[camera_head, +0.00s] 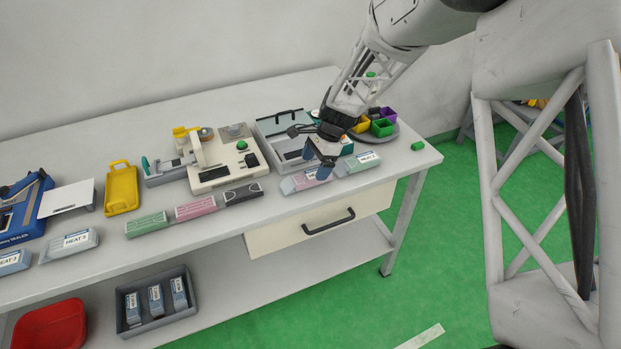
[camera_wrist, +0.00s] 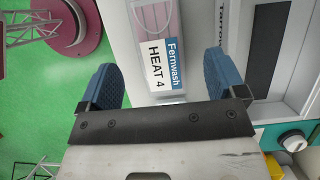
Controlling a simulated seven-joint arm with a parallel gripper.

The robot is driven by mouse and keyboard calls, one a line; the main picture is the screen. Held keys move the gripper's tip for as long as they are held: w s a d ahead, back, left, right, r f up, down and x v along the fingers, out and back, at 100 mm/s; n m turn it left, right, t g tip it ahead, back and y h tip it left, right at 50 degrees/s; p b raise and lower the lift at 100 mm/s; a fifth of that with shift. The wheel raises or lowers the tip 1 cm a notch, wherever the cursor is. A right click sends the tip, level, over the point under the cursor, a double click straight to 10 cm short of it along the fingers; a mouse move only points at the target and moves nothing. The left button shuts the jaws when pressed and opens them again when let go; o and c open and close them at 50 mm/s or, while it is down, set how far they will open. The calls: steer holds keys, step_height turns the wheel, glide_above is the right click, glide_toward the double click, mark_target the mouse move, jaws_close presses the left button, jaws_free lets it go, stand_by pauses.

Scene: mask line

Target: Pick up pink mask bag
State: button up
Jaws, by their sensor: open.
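The pink mask bag (camera_head: 298,184) is a clear bag with a pink mask inside. It lies near the front edge of the table, right of the middle. In the wrist view the bag (camera_wrist: 159,22) shows its pink mask and a white and blue label reading "Fernwash HEAT 4". My gripper (camera_head: 318,160) is open, with its two blue fingers over the bag's right part. In the wrist view the fingers (camera_wrist: 161,80) stand on either side of the label, apart from it. The gripper hides part of the bag in the head view, and I cannot tell the exact height.
A similar green bag (camera_head: 358,163) lies close to the right of the pink one. A grey tray machine (camera_head: 272,128) stands behind. Green (camera_head: 147,224), pink (camera_head: 196,207) and black (camera_head: 243,194) boxes lie to the left.

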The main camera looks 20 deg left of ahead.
mark_target(310, 177)
steer(key=shift+x, duration=2.1)
steer(key=c, duration=1)
